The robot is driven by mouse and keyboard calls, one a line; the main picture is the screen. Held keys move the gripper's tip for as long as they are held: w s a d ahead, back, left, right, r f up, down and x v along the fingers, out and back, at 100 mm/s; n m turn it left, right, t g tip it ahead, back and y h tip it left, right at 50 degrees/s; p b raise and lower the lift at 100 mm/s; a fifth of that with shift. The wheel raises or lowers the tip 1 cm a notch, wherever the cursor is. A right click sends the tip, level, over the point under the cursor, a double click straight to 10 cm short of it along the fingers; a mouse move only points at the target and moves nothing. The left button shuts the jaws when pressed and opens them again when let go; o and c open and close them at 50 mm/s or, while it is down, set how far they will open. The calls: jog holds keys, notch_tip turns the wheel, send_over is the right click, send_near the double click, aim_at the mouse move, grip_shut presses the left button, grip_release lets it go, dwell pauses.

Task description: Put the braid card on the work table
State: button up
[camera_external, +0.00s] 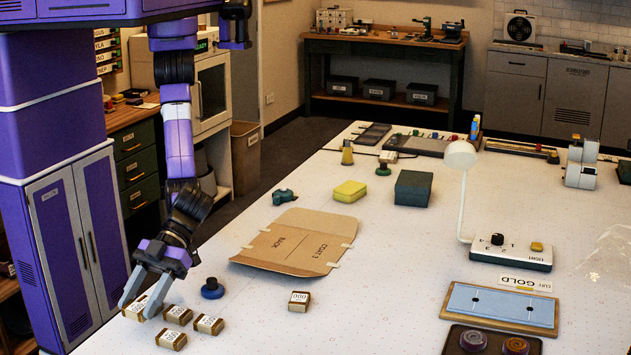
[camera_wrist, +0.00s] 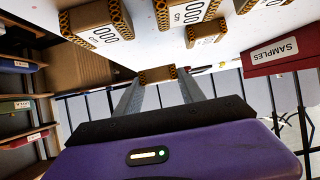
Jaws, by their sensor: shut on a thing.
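My gripper (camera_external: 137,303) is at the near left edge of the white work table (camera_external: 390,260), fingers pointing down. It is shut on a small brown-and-gold braid card (camera_external: 134,309) with a white label. In the wrist view the braid card (camera_wrist: 158,74) shows between the tips of my gripper's two fingers (camera_wrist: 160,88). I cannot tell whether it touches the table. Several similar labelled cards lie just right of it, one at the front (camera_external: 171,339) and one farther right (camera_external: 299,301).
A dark blue round knob (camera_external: 212,289) stands close to the right of my gripper. A flat brown cardboard pattern (camera_external: 290,245) lies beyond it. In the wrist view a red SAMPLES box (camera_wrist: 285,52) is at the right. The tabletop between the cards and the blue tray (camera_external: 500,308) is clear.

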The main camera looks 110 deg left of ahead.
aim_at(146, 329)
jog(key=shift+f, duration=2.1)
jog(key=shift+f, duration=0.15)
jog(key=o, duration=1)
jog(key=shift+r, duration=0.25)
jog(key=shift+a, duration=0.4)
jog(key=v, duration=1.1)
jog(key=shift+r, duration=0.15)
